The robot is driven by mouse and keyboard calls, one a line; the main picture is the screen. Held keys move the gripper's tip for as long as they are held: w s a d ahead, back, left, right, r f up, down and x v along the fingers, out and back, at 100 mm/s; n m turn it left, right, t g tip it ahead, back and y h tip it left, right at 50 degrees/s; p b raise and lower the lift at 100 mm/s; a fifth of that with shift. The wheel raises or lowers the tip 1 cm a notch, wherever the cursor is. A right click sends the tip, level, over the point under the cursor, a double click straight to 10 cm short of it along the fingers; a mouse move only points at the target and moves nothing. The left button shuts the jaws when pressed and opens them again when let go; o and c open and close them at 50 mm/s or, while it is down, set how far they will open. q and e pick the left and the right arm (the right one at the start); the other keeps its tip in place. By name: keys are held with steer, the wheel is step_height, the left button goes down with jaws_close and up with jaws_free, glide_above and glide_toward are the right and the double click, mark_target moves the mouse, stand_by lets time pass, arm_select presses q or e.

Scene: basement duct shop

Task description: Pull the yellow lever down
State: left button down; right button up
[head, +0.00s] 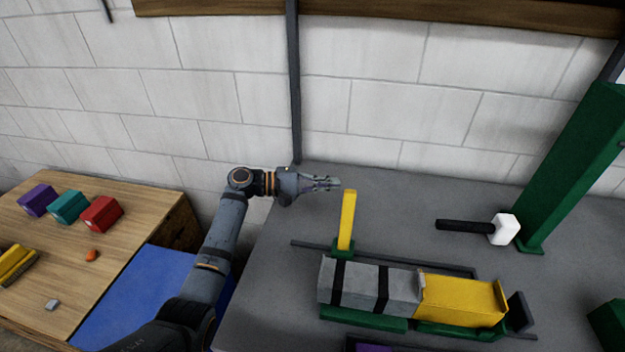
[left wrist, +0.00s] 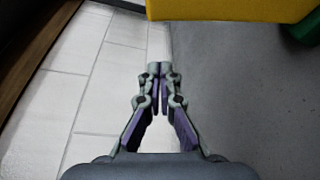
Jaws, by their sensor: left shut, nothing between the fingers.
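The yellow lever (head: 347,220) stands nearly upright from a small green base (head: 343,248) on the grey bench (head: 270,290). My left gripper (head: 338,183) is shut and empty. In the head view its fingertips are beside the lever's top end, just to its left; I cannot tell whether they touch. In the left wrist view the shut fingertips (left wrist: 160,68) show below a yellow piece (left wrist: 230,10) at the top edge, apart from it in the picture. My right gripper is not in view.
Beside the lever lies a grey block with black bands (head: 360,288) and a yellow block (head: 460,300) on green supports. A white-headed mallet (head: 504,229) lies near a green post (head: 572,165). A wooden table (head: 130,215) with coloured blocks is left. A block wall (head: 380,100) stands behind.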

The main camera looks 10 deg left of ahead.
arm_select(q)
steer(key=s+d+p, duration=0.1)
steer(key=s+d+r+p, duration=0.1)
steer(key=s+p, duration=0.1)
steer(key=shift+d, duration=0.25)
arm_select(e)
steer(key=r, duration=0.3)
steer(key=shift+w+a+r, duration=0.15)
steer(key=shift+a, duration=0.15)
